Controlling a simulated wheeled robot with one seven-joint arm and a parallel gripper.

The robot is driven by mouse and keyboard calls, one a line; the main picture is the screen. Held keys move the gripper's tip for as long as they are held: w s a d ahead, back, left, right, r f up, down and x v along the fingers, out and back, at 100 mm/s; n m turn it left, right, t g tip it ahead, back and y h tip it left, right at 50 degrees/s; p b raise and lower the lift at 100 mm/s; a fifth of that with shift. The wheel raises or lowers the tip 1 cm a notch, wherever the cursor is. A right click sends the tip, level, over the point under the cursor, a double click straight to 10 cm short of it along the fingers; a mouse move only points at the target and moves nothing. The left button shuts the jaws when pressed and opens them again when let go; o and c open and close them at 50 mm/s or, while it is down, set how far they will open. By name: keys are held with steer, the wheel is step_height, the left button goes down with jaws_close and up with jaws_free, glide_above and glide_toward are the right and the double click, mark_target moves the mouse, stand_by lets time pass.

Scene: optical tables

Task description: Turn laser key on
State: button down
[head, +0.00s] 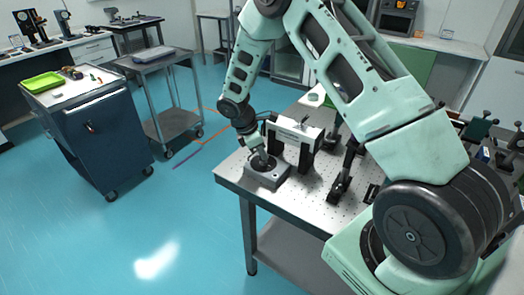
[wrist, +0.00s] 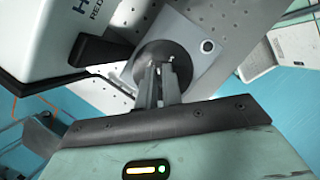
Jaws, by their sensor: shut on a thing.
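The laser key switch box (head: 268,176) is a small grey box with a dark round top, near the front left corner of the optical table. In the wrist view the same grey box (wrist: 209,66) shows a round dark dial and a small round button (wrist: 207,46). My gripper (head: 262,160) reaches down onto the box from above. In the wrist view its two fingers (wrist: 160,82) are close together over the dial's middle, shut on the key. The key itself is mostly hidden between the fingers, so its turn angle cannot be read.
A white laser housing (head: 295,132) on black posts stands right behind the box, close to my gripper. The perforated optical table (head: 308,190) holds more black mounts to the right. A dark blue cart (head: 90,140) and a grey trolley stand left across open blue floor.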

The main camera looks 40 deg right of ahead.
steer(key=m+g+y, duration=0.1)
steer(key=m, duration=0.3)
steer(key=shift+w+m, duration=0.15)
steer(key=shift+m, duration=0.15)
steer(key=m, duration=0.2)
steer(key=m+g+y, duration=0.1)
steer(key=m, duration=0.1)
steer(key=shift+d+m+y+b, duration=0.15)
steer(key=shift+m+y+b, duration=0.15)
steer(key=shift+b, duration=0.05)
steer(key=c, duration=1.6)
jaws_free()
steer(key=shift+o, duration=0.2)
steer(key=shift+w+r, duration=0.1)
steer(key=b+v, duration=0.3)
steer(key=v, duration=1.4)
steer(key=shift+w, duration=0.35)
